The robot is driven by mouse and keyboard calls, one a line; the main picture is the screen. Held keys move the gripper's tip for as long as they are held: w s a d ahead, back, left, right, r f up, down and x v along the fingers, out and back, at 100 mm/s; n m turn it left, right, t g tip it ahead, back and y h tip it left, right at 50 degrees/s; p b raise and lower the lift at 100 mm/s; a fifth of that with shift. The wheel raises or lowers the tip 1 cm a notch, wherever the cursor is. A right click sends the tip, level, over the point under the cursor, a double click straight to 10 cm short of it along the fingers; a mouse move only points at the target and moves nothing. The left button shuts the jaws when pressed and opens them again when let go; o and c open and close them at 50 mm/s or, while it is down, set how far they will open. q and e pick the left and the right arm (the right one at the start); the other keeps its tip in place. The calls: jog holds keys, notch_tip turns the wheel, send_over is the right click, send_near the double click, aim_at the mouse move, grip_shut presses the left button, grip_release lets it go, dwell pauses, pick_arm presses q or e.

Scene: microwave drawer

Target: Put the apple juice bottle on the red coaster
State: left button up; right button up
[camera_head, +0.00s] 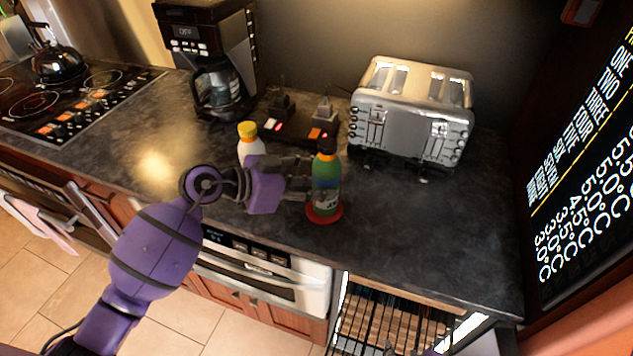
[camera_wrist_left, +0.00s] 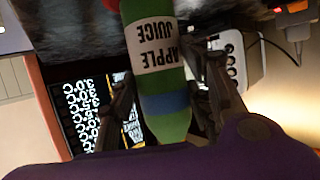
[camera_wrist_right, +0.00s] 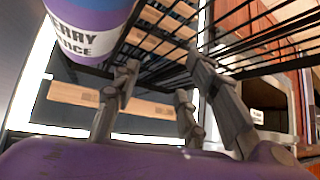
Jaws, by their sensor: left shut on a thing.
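The green apple juice bottle (camera_head: 326,180), dark-capped, is upright over the red coaster (camera_head: 324,215). I cannot tell whether its base touches the coaster. My left gripper (camera_head: 312,188) comes in from the left and is shut on the bottle. In the left wrist view the bottle (camera_wrist_left: 158,70), labelled APPLE JUICE, sits between the fingers (camera_wrist_left: 163,100), and a bit of the red coaster (camera_wrist_left: 112,4) shows at its base. My right gripper (camera_wrist_right: 158,80) shows in the right wrist view with its fingers apart and nothing between them.
A white bottle with a yellow cap (camera_head: 250,143) stands behind my left gripper. A toaster (camera_head: 412,115) and a coffee maker (camera_head: 215,70) stand at the back. An open drawer with a rack (camera_head: 390,325) is below the counter. A purple berry juice bottle (camera_wrist_right: 88,25) is near my right gripper.

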pick_arm(q)
jog(key=o, duration=1.6)
jog(key=shift+c, duration=0.2)
jog(key=v, duration=1.2)
